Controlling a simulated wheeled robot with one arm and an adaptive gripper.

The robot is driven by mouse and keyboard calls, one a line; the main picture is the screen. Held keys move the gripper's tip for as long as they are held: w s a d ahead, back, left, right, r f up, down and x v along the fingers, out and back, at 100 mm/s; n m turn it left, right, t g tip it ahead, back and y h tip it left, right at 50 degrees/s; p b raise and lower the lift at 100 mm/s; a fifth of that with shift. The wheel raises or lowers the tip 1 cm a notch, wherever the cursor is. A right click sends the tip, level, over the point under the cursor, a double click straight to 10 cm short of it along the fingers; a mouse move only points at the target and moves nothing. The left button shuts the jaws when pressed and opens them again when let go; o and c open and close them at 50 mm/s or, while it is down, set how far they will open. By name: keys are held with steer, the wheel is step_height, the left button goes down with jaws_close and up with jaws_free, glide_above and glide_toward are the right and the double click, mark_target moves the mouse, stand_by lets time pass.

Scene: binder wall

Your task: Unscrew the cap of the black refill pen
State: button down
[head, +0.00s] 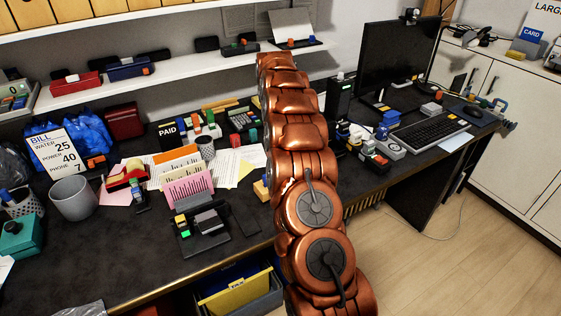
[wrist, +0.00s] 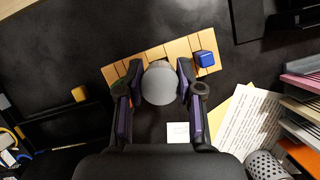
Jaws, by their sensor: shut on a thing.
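In the wrist view my gripper (wrist: 160,76) is shut on a grey round-topped thing (wrist: 160,88), seen almost end-on between the two fingers. I cannot tell whether this is the cap of the black refill pen. No black pen body shows beneath it. The grey thing hides part of a tan slatted wooden rack (wrist: 118,72) that lies on the dark desktop behind it. In the head view my gripper is hidden behind my copper-coloured arm.
A blue cube (wrist: 206,58) sits at the rack's right end. A yellow cube (wrist: 80,94) is to the left. Papers (wrist: 240,130) and a mesh cup (wrist: 266,165) are at lower right. In the head view, a monitor (head: 398,58) and keyboard (head: 431,134) stand right of my arm.

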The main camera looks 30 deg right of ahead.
steer(key=shift+s+n+h+p, duration=0.1)
steer(key=shift+n+h+p, duration=0.2)
steer(key=shift+n, duration=0.5)
steer(key=shift+n+h+p, duration=0.3)
steer(key=shift+n+h, duration=0.1)
steer(key=shift+n, duration=0.8)
steer(key=c, duration=0.9)
jaws_free()
steer(key=shift+c, duration=0.2)
